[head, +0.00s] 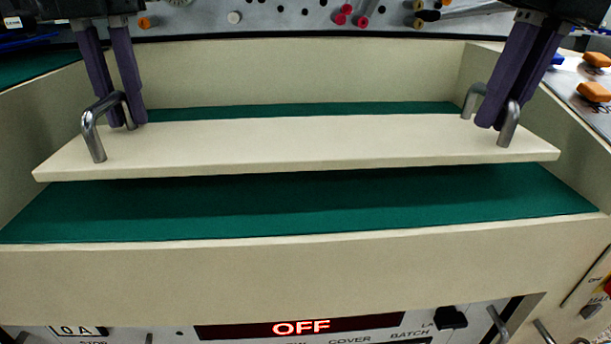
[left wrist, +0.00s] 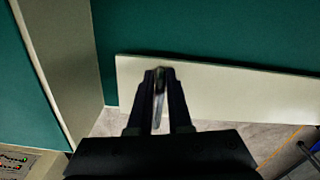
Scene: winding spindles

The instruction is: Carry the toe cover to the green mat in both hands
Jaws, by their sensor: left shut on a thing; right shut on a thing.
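The toe cover (head: 300,143) is a long cream board with a bent metal handle near each end. It hangs roughly level above the green mat (head: 300,208), with a dark shadow beneath it. My left gripper (head: 124,122) is shut on the left handle (head: 92,130). My right gripper (head: 492,122) is shut on the right handle (head: 510,125). In the left wrist view, my left gripper (left wrist: 159,75) has the metal handle between its fingers, and the cover (left wrist: 225,92) shows behind it. The cover hides the middle of the mat.
Cream walls surround the mat; the front wall (head: 300,280) stands nearest me and the back wall (head: 300,75) lies beyond the cover. A panel with a red OFF display (head: 300,328) is below the front wall. Orange knobs (head: 594,91) lie on the right, outside the walls.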

